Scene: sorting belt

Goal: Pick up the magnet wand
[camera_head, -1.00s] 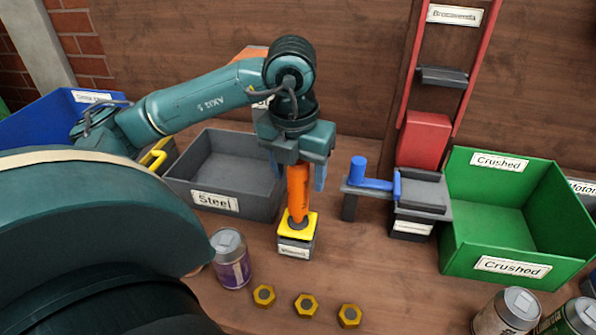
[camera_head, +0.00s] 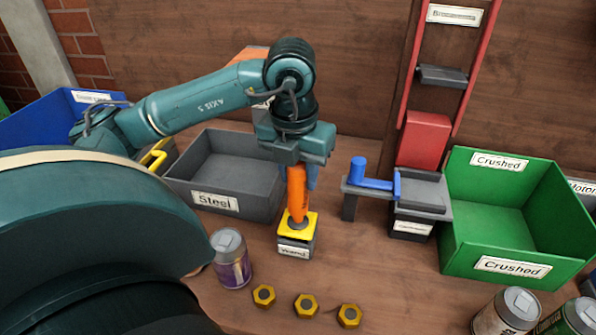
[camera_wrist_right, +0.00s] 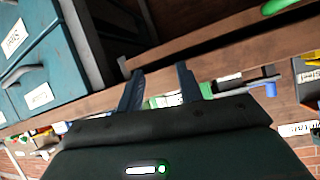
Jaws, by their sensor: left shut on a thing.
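The magnet wand (camera_head: 296,190) has an orange handle and stands upright in a small holder (camera_head: 295,251) with a yellow top and a label reading "Wand". My left gripper (camera_head: 303,178) points down from above and is shut on the upper part of the orange handle. The wand's lower end is hidden in the holder. My right gripper (camera_wrist_right: 160,90) shows only in the right wrist view, its two dark fingers apart with nothing between them; the background shows through the gap.
A grey "Steel" bin (camera_head: 215,203) stands left of the wand. A blue-handled crusher (camera_head: 372,183) and a green "Crushed" bin (camera_head: 508,267) stand right. A blue bin (camera_head: 60,118) is at far left.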

